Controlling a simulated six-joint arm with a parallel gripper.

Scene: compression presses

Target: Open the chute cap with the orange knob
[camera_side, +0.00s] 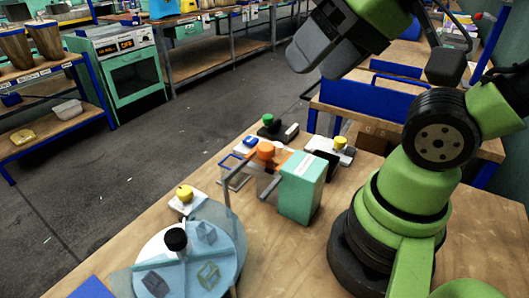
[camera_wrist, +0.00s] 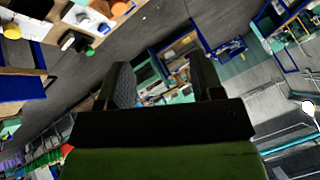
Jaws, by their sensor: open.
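The orange knob (camera_side: 266,150) stands on the wooden table, just left of a teal box (camera_side: 304,188) in the side view. The cap under it is partly hidden behind a frame and handle, and I cannot tell its exact position. A round orange top (camera_wrist: 118,9) also shows at the upper edge of the wrist view. My gripper (camera_side: 318,62) is raised high above and behind the table, well apart from the knob. In the wrist view my gripper (camera_wrist: 163,82) has its two fingers spread with nothing between them.
Yellow knobs (camera_side: 340,142) and (camera_side: 185,192) and a green knob (camera_side: 268,119) stand around the orange one. A round pale-blue tray (camera_side: 165,245) with a black knob (camera_side: 176,239) and clear blocks is at the front. Bare table (camera_side: 125,240) lies at the left.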

